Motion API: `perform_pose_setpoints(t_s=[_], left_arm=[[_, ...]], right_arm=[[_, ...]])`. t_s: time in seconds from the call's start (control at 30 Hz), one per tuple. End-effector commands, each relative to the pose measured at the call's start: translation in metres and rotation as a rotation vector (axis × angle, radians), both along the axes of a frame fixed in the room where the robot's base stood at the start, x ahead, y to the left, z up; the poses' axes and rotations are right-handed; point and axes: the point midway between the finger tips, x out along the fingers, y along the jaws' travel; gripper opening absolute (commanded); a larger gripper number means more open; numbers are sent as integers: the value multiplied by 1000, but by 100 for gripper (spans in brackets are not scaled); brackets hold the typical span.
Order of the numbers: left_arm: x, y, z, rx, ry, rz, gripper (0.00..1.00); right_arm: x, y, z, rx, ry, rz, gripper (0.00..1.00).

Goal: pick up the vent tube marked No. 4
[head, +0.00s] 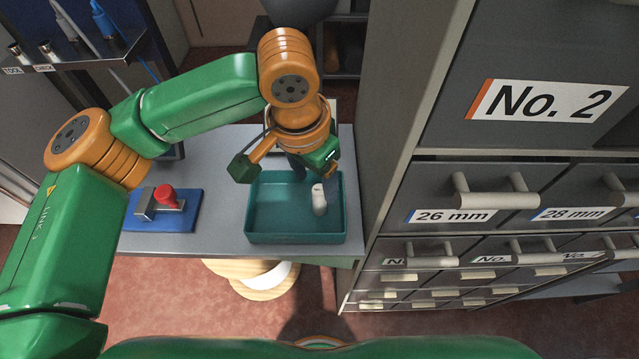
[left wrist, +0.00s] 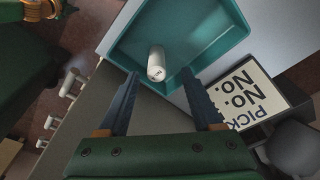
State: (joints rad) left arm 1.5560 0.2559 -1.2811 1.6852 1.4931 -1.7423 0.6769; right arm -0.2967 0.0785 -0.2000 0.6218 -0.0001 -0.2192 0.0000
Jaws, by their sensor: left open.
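A short white tube (head: 319,200) stands or leans in the teal tray (head: 255,237) on the grey bench; it is the only tube I see there. In the left wrist view the white tube (left wrist: 156,64) shows small dark marking on its end, too small to read, inside the teal tray (left wrist: 214,62). My left gripper (head: 316,178) is over the tray, pointing down, open and empty. In the left wrist view the left gripper's fingers (left wrist: 160,90) are apart, with the tube beyond and between their tips. My right gripper is not in view.
A drawer cabinet (head: 405,100) with protruding handles stands close right of the tray. A blue base (head: 180,220) with a red knob (head: 165,195) is left of it. A printed card (left wrist: 247,97) reading "PICK No." lies beside the tray. A round wooden stool (head: 250,285) is below the bench.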

Motion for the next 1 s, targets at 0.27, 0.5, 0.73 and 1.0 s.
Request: perform_pose_setpoints(t_s=[0.27,0.5,0.73,1.0], left_arm=[[5,-8,-46,-1,1,-1,66],[5,-8,-50,-1,-2,-3,64],[5,-8,-50,-1,-2,-3,2],[5,-8,-49,-1,-2,-3,0]], right_arm=[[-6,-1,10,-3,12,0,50],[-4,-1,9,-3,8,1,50],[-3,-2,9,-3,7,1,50],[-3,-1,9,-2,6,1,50]])
